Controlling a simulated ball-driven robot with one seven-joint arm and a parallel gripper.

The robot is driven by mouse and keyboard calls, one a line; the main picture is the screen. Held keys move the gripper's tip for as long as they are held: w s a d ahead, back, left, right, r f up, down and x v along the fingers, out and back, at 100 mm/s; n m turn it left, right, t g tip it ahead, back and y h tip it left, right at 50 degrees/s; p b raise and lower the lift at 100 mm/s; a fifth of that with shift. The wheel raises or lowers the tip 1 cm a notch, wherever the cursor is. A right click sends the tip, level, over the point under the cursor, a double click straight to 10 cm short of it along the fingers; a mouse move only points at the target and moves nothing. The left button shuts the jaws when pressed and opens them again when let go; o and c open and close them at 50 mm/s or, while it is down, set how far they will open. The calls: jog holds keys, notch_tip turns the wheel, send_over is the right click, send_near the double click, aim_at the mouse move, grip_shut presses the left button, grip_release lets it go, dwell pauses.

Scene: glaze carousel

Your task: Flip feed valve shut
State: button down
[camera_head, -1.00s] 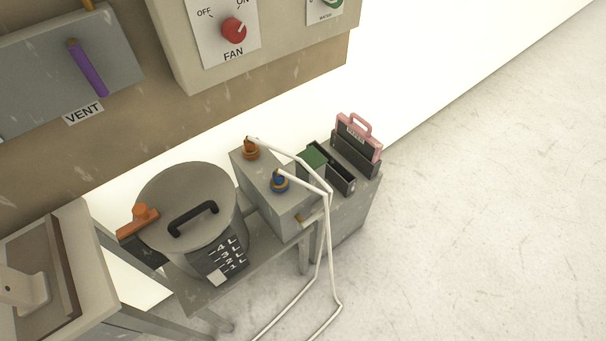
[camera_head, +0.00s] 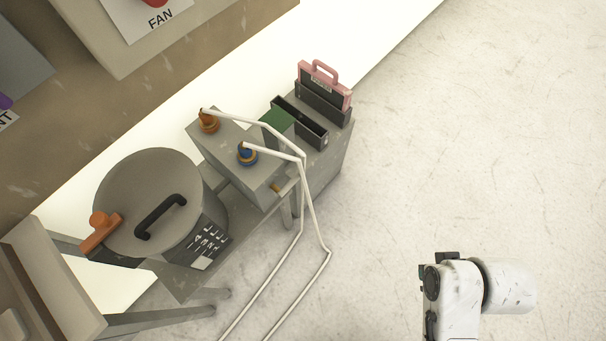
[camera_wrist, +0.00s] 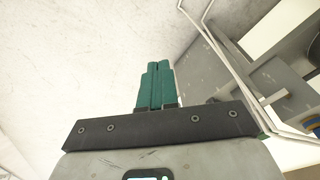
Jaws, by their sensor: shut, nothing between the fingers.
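No part in view is labelled as the feed valve, so I cannot tell for sure which one it is. An orange lever-like handle (camera_head: 101,236) with a round knob sits at the left side of the lidded grey pot (camera_head: 140,180). A small brass-coloured piece (camera_head: 275,187) shows low on the front of the grey box (camera_head: 228,160). My gripper shows in the wrist view with its teal fingers (camera_wrist: 156,68) together and empty, over pale floor. It touches nothing there. In the head view a white arm part of mine is at the lower right, far from the pot.
The box carries an orange fitting (camera_head: 208,122) and a blue fitting (camera_head: 247,154), joined to white bent pipes (camera_head: 304,190) that stand out over the floor. A pink-handled case (camera_head: 325,84) stands in a dark holder behind. Pale floor (camera_head: 450,150) at the right is clear.

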jog(key=w+a+r+n+t+y, duration=0.1)
jog(key=w+a+n+y, duration=0.3)
jog(key=w+a, duration=0.4)
jog(key=w+a+r+n+t+y+b, duration=0.1)
jog(key=w+a+n+t+y, duration=0.3)
jog(key=w+a, duration=0.5)
jog(key=a+n, duration=0.1)
jog(key=a, duration=0.2)
jog(key=shift+w+r+n, duration=0.25)
jog(key=shift+n, duration=0.05)
jog(key=shift+a, duration=0.15)
jog(key=s+d+f+x, duration=0.1)
jog(key=f+x, duration=0.1)
jog(key=x, duration=1.1)
jog(key=shift+d, duration=0.15)
jog(key=shift+f+b, duration=0.1)
jog(key=shift+b, duration=0.3)
jog(key=shift+w+d+f, duration=0.1)
jog(key=shift+f, duration=0.05)
